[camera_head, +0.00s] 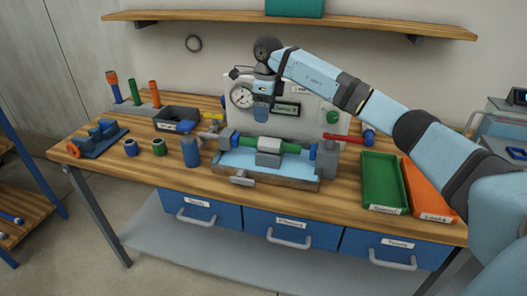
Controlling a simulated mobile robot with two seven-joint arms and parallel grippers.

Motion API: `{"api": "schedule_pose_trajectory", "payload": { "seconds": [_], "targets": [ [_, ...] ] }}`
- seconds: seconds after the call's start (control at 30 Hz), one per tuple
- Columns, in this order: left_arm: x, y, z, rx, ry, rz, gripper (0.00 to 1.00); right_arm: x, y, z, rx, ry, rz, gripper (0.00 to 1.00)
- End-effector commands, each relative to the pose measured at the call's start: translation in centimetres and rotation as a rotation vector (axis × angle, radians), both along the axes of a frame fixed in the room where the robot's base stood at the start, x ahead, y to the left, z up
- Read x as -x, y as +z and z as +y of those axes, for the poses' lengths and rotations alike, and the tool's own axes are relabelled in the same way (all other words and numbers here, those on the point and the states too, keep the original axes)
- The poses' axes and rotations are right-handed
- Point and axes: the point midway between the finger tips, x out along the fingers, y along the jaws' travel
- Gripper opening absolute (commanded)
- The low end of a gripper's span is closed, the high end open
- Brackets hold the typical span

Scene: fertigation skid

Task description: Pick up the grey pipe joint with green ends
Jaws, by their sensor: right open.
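The grey pipe joint with green ends (269,145) appears to lie level above the light blue tray (237,161) of the bench fixture, over a grey block (268,159). Blue parts stand at both of its ends. My right gripper (262,114) points down above it, in front of the back panel, open and with nothing seen in it. A gap shows between the gripper and the joint. My left gripper is out of view.
A pressure gauge (241,96) and a display (286,109) sit on the panel behind. A blue cylinder (191,152) and a dark bin (177,117) stand left. Green (383,181) and orange (428,190) trays lie right. A red-handled part (342,138) sticks out beside the fixture.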

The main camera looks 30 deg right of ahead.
Motion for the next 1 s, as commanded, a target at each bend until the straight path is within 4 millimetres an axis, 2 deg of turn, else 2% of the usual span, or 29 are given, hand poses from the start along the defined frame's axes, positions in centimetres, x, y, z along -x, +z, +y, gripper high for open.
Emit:
{"api": "schedule_pose_trajectory", "payload": {
  "seconds": [0.1, 0.17, 0.53, 0.83, 1.0],
  "targets": [
    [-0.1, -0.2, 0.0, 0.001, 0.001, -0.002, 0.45, 0.0, 0.8, -1.5, 0.051, -0.018, 0.004, 0.79],
    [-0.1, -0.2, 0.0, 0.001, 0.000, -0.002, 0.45, 0.0, 0.5, -1.7, 0.059, -0.021, 0.006, 0.79],
    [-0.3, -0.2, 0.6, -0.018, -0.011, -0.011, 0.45, 0.0, -6.2, -1.7, 0.056, -0.020, 0.008, 0.79],
    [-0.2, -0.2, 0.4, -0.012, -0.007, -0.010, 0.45, -0.1, -8.2, -1.9, 0.056, -0.021, 0.006, 0.79],
    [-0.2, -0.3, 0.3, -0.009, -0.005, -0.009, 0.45, -0.1, -10.5, -2.5, 0.054, -0.021, 0.008, 0.79]
  ]
}}
